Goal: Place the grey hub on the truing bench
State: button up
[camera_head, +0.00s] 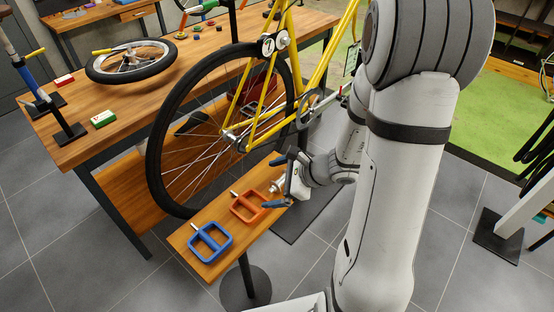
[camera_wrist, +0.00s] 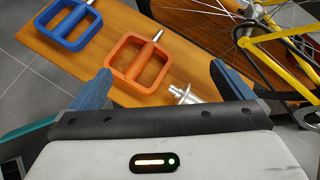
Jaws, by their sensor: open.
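The grey hub (camera_wrist: 184,95) is a small silver spool with an axle. It lies on a narrow wooden stand (camera_wrist: 40,30), right of an orange pedal (camera_wrist: 140,62). In the head view the hub (camera_head: 276,186) shows partly beside my gripper (camera_head: 284,176). My gripper is open, with its blue fingers spread. In the wrist view, the hub lies between the lines of the fingers, nearer the right one, and nothing is held. A wooden workbench (camera_head: 115,140) stands at the left with a spoked wheel (camera_head: 132,62) on it. I cannot tell whether it is the truing bench.
A blue pedal (camera_head: 211,243) lies at the stand's near end. A yellow bicycle (camera_head: 262,120) stands right behind the stand, its rear wheel close to it. A green box (camera_head: 104,119) and a dark upright stand (camera_head: 68,133) are on the workbench's left part.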

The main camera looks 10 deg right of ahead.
aim_at(282, 181)
jog(key=w+d+f+m+t, duration=0.1)
jog(key=d+m, duration=0.1)
jog(key=w+d+f+m+t+h+p, duration=0.1)
jog(key=d+m, duration=0.1)
jog(key=m, duration=0.1)
jog(key=w+d+f+m+h, duration=0.1)
jog(key=d+m, duration=0.1)
jog(key=shift+d+f+t+p, duration=0.15)
jog(key=shift+f+t+p, duration=0.1)
jog(key=shift+t+p, duration=0.15)
jog(key=shift+w+f+m, duration=0.2)
jog(key=shift+f+m, duration=0.05)
jog(key=shift+m, duration=0.15)
jog(key=shift+h, duration=0.3)
jog(key=x, duration=0.7)
jog(key=shift+w, duration=0.15)
jog(key=shift+c, duration=0.6)
jog(key=c, duration=0.8)
jog(key=shift+o, duration=0.2)
jog(key=shift+r, duration=0.15)
